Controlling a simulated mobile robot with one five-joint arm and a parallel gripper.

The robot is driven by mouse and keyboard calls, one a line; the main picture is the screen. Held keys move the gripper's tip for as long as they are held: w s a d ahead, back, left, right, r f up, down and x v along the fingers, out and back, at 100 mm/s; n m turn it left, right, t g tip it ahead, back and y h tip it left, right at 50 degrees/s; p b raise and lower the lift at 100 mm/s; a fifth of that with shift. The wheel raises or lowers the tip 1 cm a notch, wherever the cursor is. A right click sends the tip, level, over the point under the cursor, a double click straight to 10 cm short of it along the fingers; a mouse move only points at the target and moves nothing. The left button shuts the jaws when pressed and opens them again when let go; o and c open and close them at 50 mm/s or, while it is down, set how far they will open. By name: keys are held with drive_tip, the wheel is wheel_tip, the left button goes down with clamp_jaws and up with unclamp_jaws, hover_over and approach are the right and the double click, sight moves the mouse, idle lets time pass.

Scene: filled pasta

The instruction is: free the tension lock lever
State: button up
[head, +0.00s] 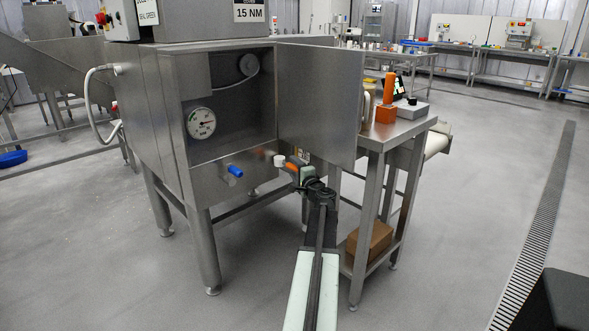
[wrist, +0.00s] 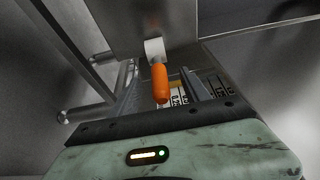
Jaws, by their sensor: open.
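The orange lever handle (head: 291,167) with a pale round hub sits low on the front of the steel machine, near the edge of its open door. It also shows in the wrist view (wrist: 160,84), where it hangs from its pale hub (wrist: 155,49) and points toward my gripper. My gripper (head: 299,173) is open and close to the handle, at its right in the head view. The handle lies ahead of the gripper body in the wrist view. Whether the jaws touch it, I cannot tell.
A blue-handled knob (head: 235,171) sticks out left of the lever. The open door (head: 325,100) stands above my gripper. A dial gauge (head: 201,123) is inside the machine. A steel side table (head: 385,135) at the right holds an orange block (head: 386,113). The foreground floor is clear.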

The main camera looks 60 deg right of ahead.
drive_tip(key=v, duration=0.8)
drive_tip(key=shift+a, duration=0.15)
